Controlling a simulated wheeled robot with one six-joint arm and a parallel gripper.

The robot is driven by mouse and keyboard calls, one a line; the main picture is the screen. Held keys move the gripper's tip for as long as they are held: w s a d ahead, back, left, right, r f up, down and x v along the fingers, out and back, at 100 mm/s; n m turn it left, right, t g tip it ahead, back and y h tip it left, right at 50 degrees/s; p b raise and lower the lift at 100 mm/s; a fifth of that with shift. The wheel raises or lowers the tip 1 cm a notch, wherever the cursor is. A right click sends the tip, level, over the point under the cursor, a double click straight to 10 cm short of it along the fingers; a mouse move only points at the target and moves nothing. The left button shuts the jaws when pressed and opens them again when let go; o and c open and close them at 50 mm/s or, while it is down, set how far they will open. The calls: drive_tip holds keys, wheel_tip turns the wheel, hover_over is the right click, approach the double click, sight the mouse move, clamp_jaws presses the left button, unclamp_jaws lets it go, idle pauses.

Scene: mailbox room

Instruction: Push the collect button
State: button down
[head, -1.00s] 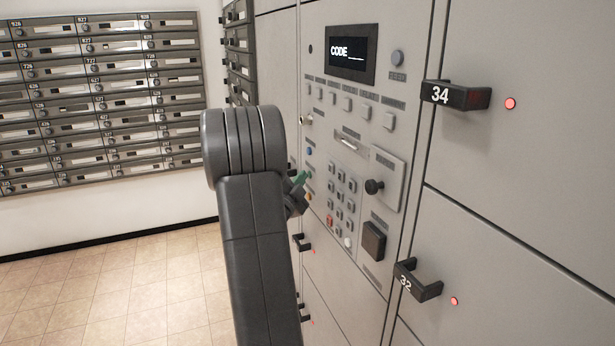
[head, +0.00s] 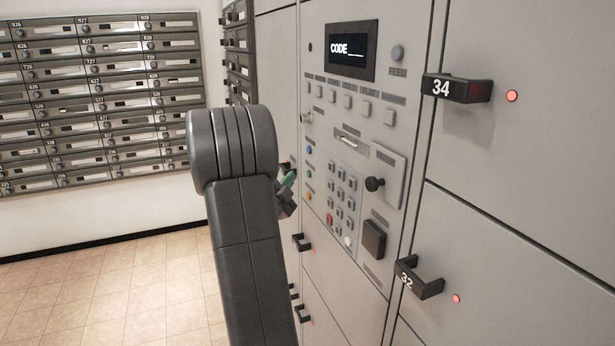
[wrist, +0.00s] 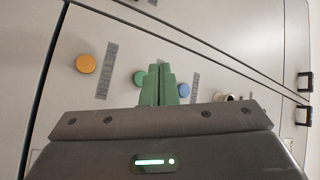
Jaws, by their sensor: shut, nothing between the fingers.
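A column of three round buttons is on the grey control panel (head: 345,120): blue (head: 309,151), green (head: 309,174) and orange (head: 309,196). In the wrist view the orange button (wrist: 86,64) is left of my fingers, the green button (wrist: 140,78) is partly hidden behind them, and the blue button (wrist: 183,90) is just to their right. I cannot read which button is marked collect; the label by the orange one seems to say RETURN. My gripper (head: 289,178) has green fingers, shut and empty, just left of the panel in the head view, apart from the green button.
A screen (head: 351,50) reads CODE. A keypad (head: 342,190), a black knob (head: 375,184) and a small metal lock (head: 306,118) are on the panel. Locker handles 34 (head: 457,89) and 32 (head: 419,279) stick out at right. Mailboxes (head: 100,95) cover the left wall; floor (head: 110,300) is clear.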

drive_tip(key=shift+s+a, duration=0.25)
drive_tip(key=shift+a, duration=0.5)
drive_tip(key=shift+s+a, duration=0.2)
drive_tip(key=shift+a, duration=0.55)
